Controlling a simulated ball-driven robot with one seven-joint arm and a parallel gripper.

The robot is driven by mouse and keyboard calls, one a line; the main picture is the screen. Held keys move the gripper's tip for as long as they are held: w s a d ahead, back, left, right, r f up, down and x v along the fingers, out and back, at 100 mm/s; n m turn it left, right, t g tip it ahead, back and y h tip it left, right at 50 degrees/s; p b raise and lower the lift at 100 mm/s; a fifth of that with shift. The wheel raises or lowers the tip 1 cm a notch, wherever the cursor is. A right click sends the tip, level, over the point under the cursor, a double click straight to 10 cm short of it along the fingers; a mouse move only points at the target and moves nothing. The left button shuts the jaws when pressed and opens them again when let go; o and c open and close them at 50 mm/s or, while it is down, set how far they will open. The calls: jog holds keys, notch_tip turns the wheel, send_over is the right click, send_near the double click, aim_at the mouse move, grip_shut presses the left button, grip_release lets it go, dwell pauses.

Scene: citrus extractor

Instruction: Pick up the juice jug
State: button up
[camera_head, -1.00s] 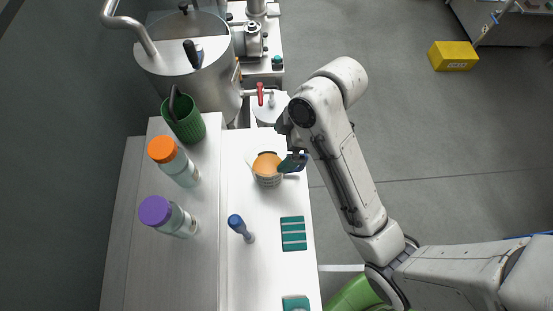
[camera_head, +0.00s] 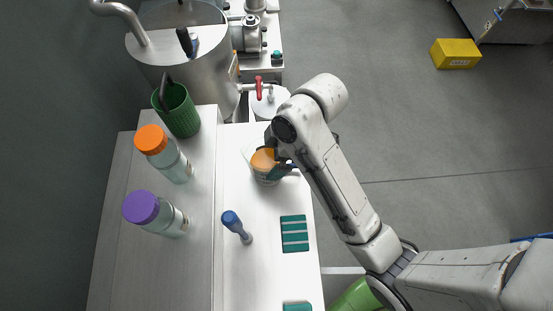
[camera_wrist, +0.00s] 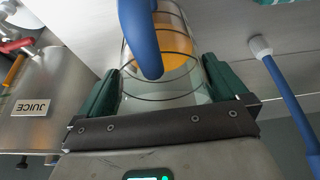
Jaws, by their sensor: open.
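The juice jug (camera_head: 264,172) is a clear container with orange juice in it, standing on the white counter. In the wrist view the jug (camera_wrist: 185,52) shows with dark rings around it, and its blue handle (camera_wrist: 147,40) faces my gripper. My gripper (camera_head: 279,167) is right at the jug on its handle side, partly hidden by my arm. In the wrist view my gripper (camera_wrist: 165,82) is open, with one green finger on each side of the handle and jug. I cannot tell whether the fingers touch it.
A blue-handled brush (camera_head: 237,228) and a green slotted mat (camera_head: 294,233) lie on the counter near the jug. On the left ledge stand an orange-capped bottle (camera_head: 178,168), a purple-capped bottle (camera_head: 172,222) and a green holder (camera_head: 179,115). A steel tank (camera_head: 190,70) with a red-handled valve (camera_head: 259,88) is behind.

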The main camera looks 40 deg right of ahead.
jog(key=c, duration=1)
jog(key=shift+r, duration=0.1)
